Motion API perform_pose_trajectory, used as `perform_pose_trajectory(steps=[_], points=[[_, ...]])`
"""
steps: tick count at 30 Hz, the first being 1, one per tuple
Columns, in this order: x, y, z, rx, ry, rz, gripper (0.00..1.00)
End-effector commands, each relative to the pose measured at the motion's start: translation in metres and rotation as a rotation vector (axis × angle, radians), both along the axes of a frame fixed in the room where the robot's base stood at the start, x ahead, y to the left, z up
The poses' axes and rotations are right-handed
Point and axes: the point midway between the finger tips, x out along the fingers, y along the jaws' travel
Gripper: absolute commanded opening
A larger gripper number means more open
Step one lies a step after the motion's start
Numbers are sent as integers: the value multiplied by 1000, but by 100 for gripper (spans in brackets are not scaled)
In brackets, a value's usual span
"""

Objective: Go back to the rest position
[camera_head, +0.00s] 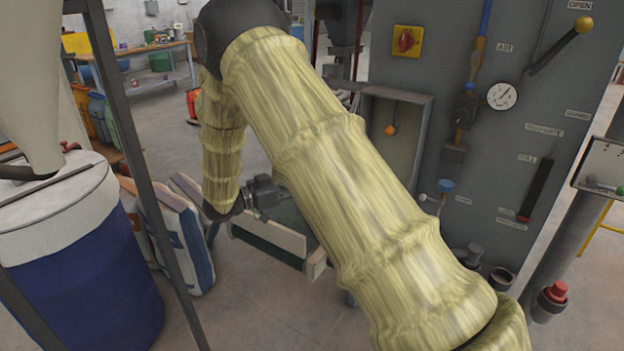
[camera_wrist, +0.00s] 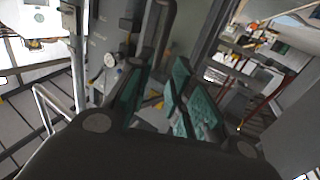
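My arm, in a yellowish ribbed cover, crosses the head view from the lower right to the upper left and then bends down. In the wrist view my gripper (camera_wrist: 158,78) has two dark fingers with teal pads, spread apart. I see nothing held between them. The rest position itself is not marked in either view.
A grey control panel (camera_head: 540,105) with a gauge (camera_head: 501,96), levers and a red knob (camera_head: 406,41) stands at right. Some floor (camera_head: 255,315) is clear.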

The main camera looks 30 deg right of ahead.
Motion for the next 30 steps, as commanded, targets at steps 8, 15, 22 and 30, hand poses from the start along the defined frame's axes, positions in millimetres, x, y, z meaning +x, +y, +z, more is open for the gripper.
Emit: perform_pose_trajectory(steps=[8, 15, 22, 30], points=[[1, 11, 0, 0, 0, 0, 21], [1, 10, 0, 0, 0, 0, 21], [1, 10, -2, 0, 3, 6, 21], [-1, 1, -76, 30, 110, 251, 21]])
